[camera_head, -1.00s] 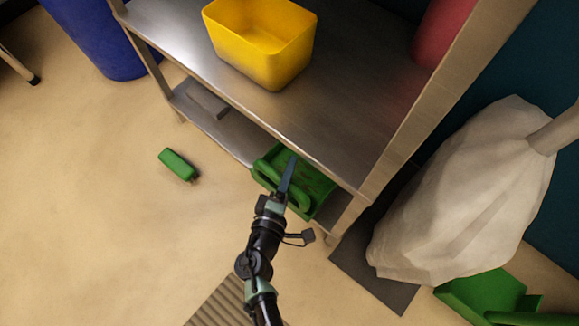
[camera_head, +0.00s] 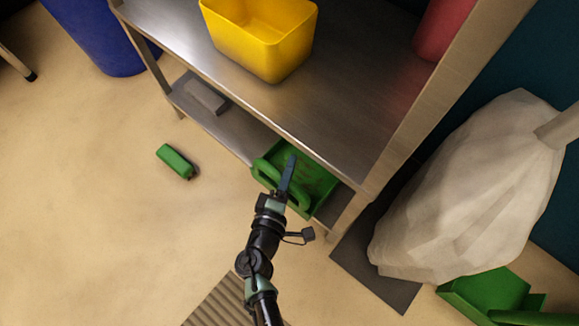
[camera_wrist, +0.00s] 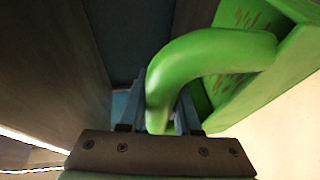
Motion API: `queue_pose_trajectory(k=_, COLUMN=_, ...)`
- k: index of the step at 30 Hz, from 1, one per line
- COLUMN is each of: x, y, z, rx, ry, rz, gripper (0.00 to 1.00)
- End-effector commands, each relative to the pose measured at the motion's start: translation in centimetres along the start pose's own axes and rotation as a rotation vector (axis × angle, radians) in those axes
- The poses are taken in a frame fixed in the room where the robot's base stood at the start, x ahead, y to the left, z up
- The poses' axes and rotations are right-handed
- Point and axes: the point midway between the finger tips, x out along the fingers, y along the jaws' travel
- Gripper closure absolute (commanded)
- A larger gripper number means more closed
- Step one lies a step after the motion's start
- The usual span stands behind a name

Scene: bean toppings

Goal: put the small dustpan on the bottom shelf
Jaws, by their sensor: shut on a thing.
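The small green dustpan (camera_head: 318,179) is at the right end of the metal shelf unit's bottom shelf (camera_head: 232,130), partly under the upper shelf. Its front part sticks out past the shelf edge. I cannot tell whether it rests on the shelf or is held just above it. My gripper (camera_head: 289,172) is at the dustpan's handle. In the wrist view, the curved green handle (camera_wrist: 205,58) passes between the fingers of my gripper (camera_wrist: 160,112), which is shut on it. The dustpan's body (camera_wrist: 250,70) with brown marks shows at the upper right.
A grey block (camera_head: 206,97) lies on the bottom shelf's left part. A yellow bin (camera_head: 262,45) stands on the upper shelf. A green brush-like object (camera_head: 175,161) lies on the floor. A white bag (camera_head: 455,200) and a larger green dustpan (camera_head: 485,295) are at right.

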Motion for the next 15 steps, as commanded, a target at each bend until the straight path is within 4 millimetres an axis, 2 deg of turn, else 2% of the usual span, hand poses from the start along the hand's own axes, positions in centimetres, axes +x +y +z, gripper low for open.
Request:
queue_pose_trajectory(k=7, x=0.1, y=-0.49, z=0.03, rx=0.0, ry=0.0, rz=0.001, gripper=1.0)
queue_pose_trajectory(k=8, x=0.09, y=-0.41, z=0.02, rx=0.0, ry=0.0, rz=0.001, gripper=0.65)
queue_pose_trajectory(k=13, x=0.07, y=-0.38, z=0.02, rx=0.0, ry=0.0, rz=0.001, gripper=0.34)
queue_pose_trajectory(k=15, x=0.07, y=-0.39, z=0.02, rx=0.0, ry=0.0, rz=0.0, gripper=0.34)
